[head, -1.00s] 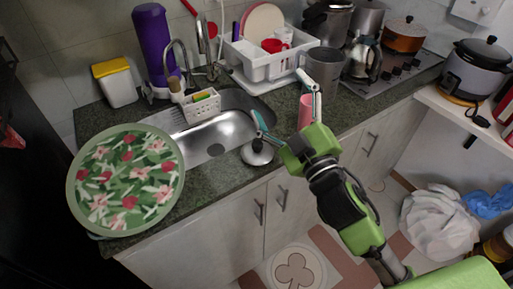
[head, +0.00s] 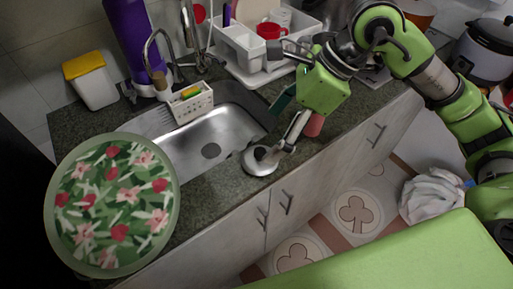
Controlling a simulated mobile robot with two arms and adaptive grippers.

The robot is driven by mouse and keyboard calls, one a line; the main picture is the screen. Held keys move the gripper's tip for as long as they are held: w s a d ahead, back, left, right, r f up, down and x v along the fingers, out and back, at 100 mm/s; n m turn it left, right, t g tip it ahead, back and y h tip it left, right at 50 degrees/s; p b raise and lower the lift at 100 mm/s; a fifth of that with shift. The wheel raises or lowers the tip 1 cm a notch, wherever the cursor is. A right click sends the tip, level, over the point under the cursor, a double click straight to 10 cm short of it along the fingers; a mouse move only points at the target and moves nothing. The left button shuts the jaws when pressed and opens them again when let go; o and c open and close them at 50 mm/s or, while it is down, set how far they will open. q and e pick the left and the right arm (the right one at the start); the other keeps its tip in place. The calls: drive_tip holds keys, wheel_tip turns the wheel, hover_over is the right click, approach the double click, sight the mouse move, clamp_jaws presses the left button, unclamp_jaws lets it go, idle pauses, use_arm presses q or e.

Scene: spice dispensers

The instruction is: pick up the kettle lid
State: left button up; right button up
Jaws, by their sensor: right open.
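The kettle lid (head: 256,166) is a round silver disc with a dark knob. It lies on the dark counter at the front right corner of the sink. My right gripper (head: 277,128) is open, its fingers spread above and right of the lid. One metallic finger reaches down close to the lid's knob; I cannot tell whether it touches. The teal-padded finger is farther back over the counter. The kettle is mostly hidden behind my right arm. My left gripper is not in view.
The sink (head: 211,150) lies left of the lid. A pink cup (head: 314,126) stands close by, partly behind my gripper. A white dish rack (head: 243,47) stands behind. A round floral tray (head: 170,205) covers the left counter. The counter's front edge is near the lid.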

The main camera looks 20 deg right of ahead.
sight(262, 151)
drive_tip(key=shift+h, duration=0.8)
drive_tip(key=f, duration=0.2)
drive_tip(key=w+f, duration=0.1)
drive_tip(key=f, duration=0.1)
drive_tip(key=w+f+p, duration=0.1)
drive_tip(key=f, duration=0.2)
drive_tip(key=shift+d, duration=0.3)
drive_tip(key=shift+w+a+f, duration=0.2)
drive_tip(key=shift+f, duration=0.3)
drive_tip(key=shift+w+a+f+p, duration=0.1)
drive_tip(key=shift+a+f+p, duration=0.15)
drive_tip(key=shift+p, duration=0.15)
drive_tip(key=x, duration=0.1)
drive_tip(key=p+x, duration=0.1)
drive_tip(key=x, duration=0.1)
drive_tip(key=shift+w+a+f, duration=0.15)
drive_tip(key=shift+w+f, duration=0.05)
drive_tip(key=shift+w, duration=0.2)
drive_tip(key=shift+w+a+f, duration=0.1)
drive_tip(key=shift+f, duration=0.3)
drive_tip(key=shift+c, duration=0.4)
drive_tip(key=c, duration=1.1)
